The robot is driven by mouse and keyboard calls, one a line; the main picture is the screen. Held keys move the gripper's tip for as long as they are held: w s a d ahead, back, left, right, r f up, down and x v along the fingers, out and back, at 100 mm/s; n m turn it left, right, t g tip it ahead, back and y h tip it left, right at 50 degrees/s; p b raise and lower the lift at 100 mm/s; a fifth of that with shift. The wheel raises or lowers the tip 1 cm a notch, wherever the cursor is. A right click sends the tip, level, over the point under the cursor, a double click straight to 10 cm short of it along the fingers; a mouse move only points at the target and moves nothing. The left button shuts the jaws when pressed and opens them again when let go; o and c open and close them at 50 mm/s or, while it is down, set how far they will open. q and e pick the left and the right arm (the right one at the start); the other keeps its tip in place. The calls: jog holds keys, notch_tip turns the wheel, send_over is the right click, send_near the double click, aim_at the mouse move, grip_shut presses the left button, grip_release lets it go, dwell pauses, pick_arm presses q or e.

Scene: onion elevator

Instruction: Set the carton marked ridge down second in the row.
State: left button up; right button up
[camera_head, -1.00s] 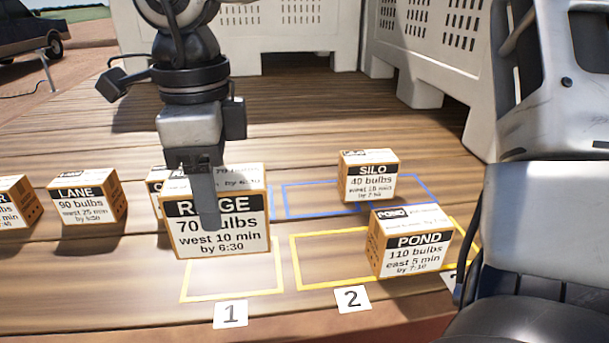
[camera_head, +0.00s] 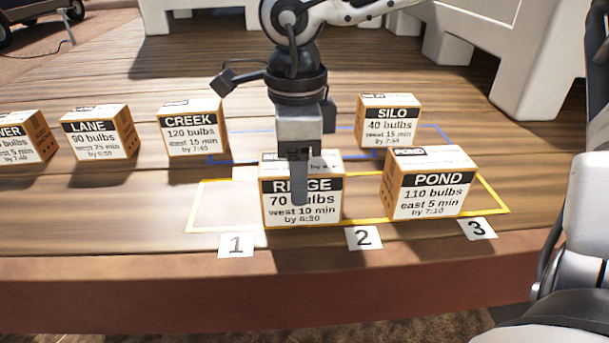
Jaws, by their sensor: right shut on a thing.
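The ridge carton (camera_head: 328,208), a tan box with a white and black label reading 70 bulbs, is held upright by my right gripper (camera_head: 300,178). One finger lies down its front face; the other is hidden behind it. The carton is over the yellow-outlined row (camera_head: 200,206), between number cards 1 (camera_head: 236,245) and 2 (camera_head: 364,238). I cannot tell whether its base touches the boards. The pond carton (camera_head: 432,190) stands to its right in the row, near card 3 (camera_head: 478,228), with a gap between them. My left gripper is not in view.
The silo carton (camera_head: 390,118) stands behind, at the blue outline (camera_head: 437,130). Creek (camera_head: 192,127), lane (camera_head: 98,133) and a cut-off carton (camera_head: 25,137) stand to the left. The space above card 1 is empty. The wooden deck's front edge (camera_head: 150,272) is close.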

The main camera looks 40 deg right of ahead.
jog(key=shift+r, duration=0.15)
jog(key=o, duration=1.3)
notch_tip(320, 180, up, 12)
